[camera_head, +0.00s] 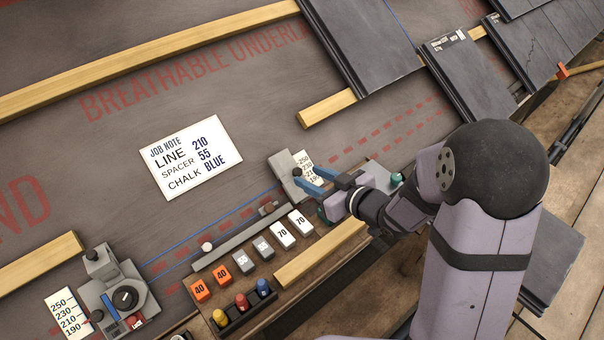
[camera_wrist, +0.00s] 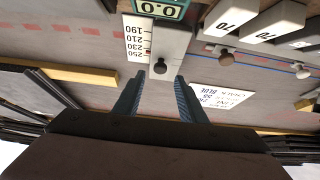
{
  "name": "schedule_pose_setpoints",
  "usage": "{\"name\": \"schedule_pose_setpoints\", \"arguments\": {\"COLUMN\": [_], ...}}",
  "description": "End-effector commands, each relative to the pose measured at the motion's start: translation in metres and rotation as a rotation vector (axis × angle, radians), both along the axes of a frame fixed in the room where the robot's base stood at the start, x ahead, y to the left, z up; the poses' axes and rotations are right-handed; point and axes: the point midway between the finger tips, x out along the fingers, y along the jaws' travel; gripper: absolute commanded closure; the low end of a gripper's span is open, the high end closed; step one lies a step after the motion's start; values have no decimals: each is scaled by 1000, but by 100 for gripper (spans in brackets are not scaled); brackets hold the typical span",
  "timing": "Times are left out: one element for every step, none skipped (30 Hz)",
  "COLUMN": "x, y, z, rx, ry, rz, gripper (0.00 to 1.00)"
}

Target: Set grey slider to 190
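A grey slider block (camera_head: 286,176) stands at the upper end of the rail, next to a white scale (camera_head: 308,166) marked 190 to 250. In the wrist view the grey slider (camera_wrist: 167,45) has a dark round knob and lies beside the scale (camera_wrist: 136,40); its exact reading cannot be told. My gripper (camera_head: 305,179) is at the slider, with its two blue fingers apart. In the wrist view the open gripper (camera_wrist: 160,88) has its fingertips either side of the slider's near end; no grip on it shows.
A job note (camera_head: 190,157) reads line 210, spacer 55, chalk blue. A second grey device (camera_head: 113,290) with a scale (camera_head: 70,314) stands at lower left. Numbered blocks (camera_head: 242,261) and coloured chalks (camera_head: 242,301) sit between. A green display (camera_wrist: 160,8) reads 0.0. Slates (camera_head: 360,45) lie at upper right.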

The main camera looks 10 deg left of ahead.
Motion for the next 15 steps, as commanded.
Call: {"name": "schedule_pose_setpoints", "arguments": {"x": [5,7,10,13,15,18,21,22,25,26,27,28,29,30,30], "y": [5,8,11,14,16,19,21,23,25,26,27,29,29,30,30], "z": [-5,-7,-9,-10,-12,-13,-14,-15,-16,-17,-17,-18,-18,-18,-18], "rx": [0,0,-1,-1,-1,-1,-1,-1,-1,-1,-1,-1,-1,-1,-1], "ry": [0,-1,0,1,1,0,-1,0,1,1,1,1,1,1,1], "rz": [2,4,4,2,2,3,3,1,0,0,0,0,0,0,0], "gripper": [63,63,63,63,63,63,63,63,63,63,63,63,63,63,63]}}
